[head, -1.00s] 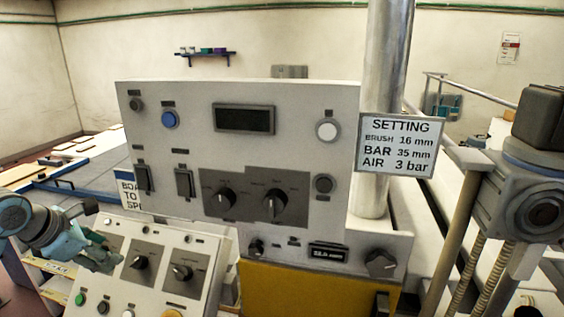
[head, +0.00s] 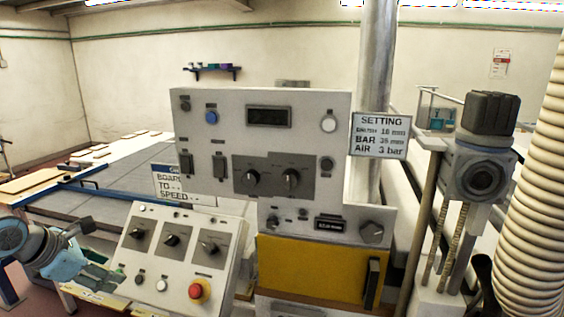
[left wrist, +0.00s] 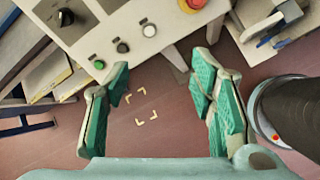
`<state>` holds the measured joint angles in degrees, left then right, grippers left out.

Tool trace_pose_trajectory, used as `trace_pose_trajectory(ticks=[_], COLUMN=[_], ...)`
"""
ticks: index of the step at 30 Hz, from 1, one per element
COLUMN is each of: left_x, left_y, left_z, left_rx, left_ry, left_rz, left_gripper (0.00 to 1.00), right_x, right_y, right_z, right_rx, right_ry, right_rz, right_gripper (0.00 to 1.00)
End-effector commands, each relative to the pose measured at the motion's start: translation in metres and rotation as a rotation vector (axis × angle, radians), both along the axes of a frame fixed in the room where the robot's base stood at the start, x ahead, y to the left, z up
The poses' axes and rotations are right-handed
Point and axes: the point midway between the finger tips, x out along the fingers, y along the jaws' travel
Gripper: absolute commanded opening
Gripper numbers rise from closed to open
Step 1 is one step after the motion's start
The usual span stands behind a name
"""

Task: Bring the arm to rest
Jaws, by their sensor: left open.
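My left gripper (head: 98,280) is at the lower left of the head view, in front of the left side of the sloped control console (head: 150,262). In the left wrist view my left gripper (left wrist: 160,105) is open, with its green-padded fingers wide apart and nothing between them. Below the fingers there is only reddish floor (left wrist: 150,135). The console's edge and its buttons lie beyond the fingertips in that view. My right gripper is not in view.
An upright panel (head: 225,145) with knobs stands behind the console. A red emergency button (head: 200,291) sits on the console's lower right. A setting sign (head: 380,135) hangs by a metal pipe (head: 376,60). A ribbed hose (head: 530,190) stands at the right.

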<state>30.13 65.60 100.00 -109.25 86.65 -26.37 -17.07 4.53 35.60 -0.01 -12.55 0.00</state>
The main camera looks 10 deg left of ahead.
Motion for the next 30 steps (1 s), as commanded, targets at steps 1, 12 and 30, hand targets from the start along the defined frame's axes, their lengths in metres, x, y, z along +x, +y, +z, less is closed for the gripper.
trace_pose_trajectory(ticks=[1, 12, 30], left_x=[0.007, 0.036, -0.129], left_y=[-0.011, -0.092, -0.079], left_z=[-0.006, -0.064, -0.494], left_rx=[-0.044, -0.599, -2.068], left_ry=[-0.002, 0.010, -0.011], left_rz=[-0.015, -0.002, 2.252], left_gripper=[0.50, 0.50, 0.50], right_x=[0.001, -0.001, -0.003], right_y=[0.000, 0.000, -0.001], right_z=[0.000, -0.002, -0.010], right_rx=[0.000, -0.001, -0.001], right_ry=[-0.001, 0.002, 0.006], right_rz=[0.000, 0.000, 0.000], right_gripper=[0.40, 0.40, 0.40])
